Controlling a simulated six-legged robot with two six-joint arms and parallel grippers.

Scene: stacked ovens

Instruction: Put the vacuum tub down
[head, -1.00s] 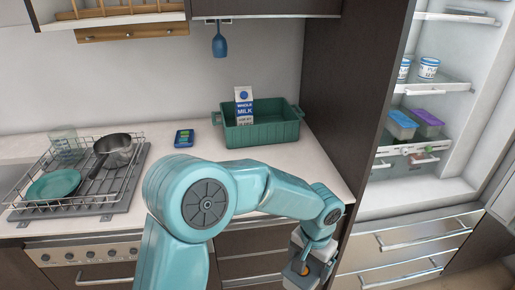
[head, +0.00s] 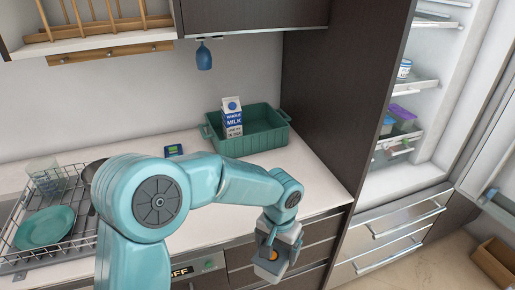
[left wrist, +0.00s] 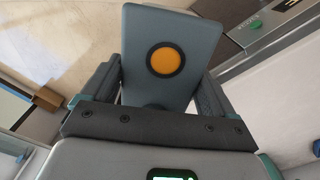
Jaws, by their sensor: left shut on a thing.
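The vacuum tub (head: 269,267) is a small grey box with a round orange button. My left gripper (head: 276,246) is shut on it and holds it in front of the counter's front edge, near the drawers. In the left wrist view the tub (left wrist: 150,88) sits between the two dark fingers of the left gripper (left wrist: 160,90), its grey face and orange button toward the camera. Its underside is hidden. My right gripper is not in view.
A green crate (head: 262,141) with a milk carton (head: 232,118) stands on the white counter (head: 310,185). The counter's right part is clear. A dish rack (head: 70,200) is at left. The open fridge (head: 410,165) is at right, and an open cardboard box (head: 497,262) is on the floor.

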